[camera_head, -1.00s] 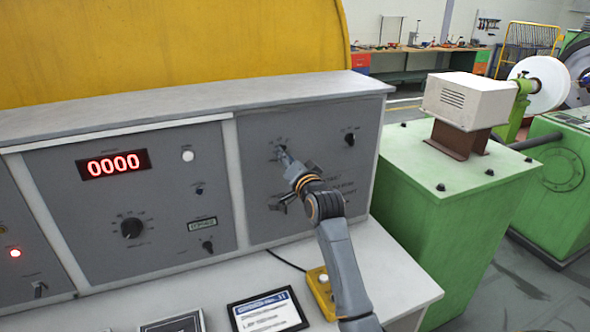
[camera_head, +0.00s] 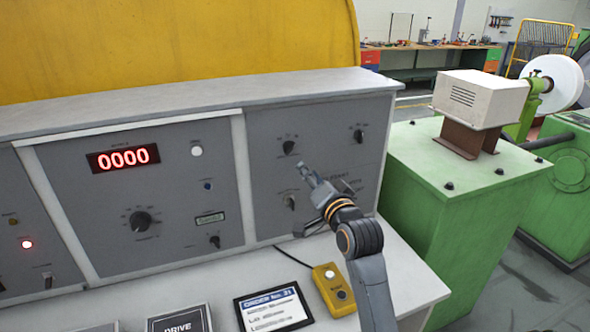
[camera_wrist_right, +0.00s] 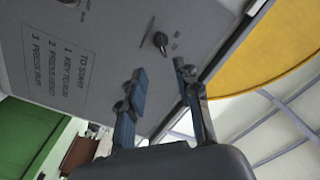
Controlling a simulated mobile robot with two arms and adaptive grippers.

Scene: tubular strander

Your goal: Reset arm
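My right gripper (camera_head: 308,173) is in front of the right panel of the grey control desk (camera_head: 318,155), just below and right of a black knob (camera_head: 289,147). It stands apart from that knob. In the right wrist view the two fingers of my right gripper (camera_wrist_right: 163,85) are spread with nothing between them. A black knob (camera_wrist_right: 160,40) shows on the panel beyond the fingertips. My left gripper is not in view.
Another knob (camera_head: 358,135) and a switch (camera_head: 291,202) are close to my right arm. A yellow button box (camera_head: 333,288) and a framed order card (camera_head: 272,308) lie on the desk ledge. A green machine housing (camera_head: 445,185) stands at the right.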

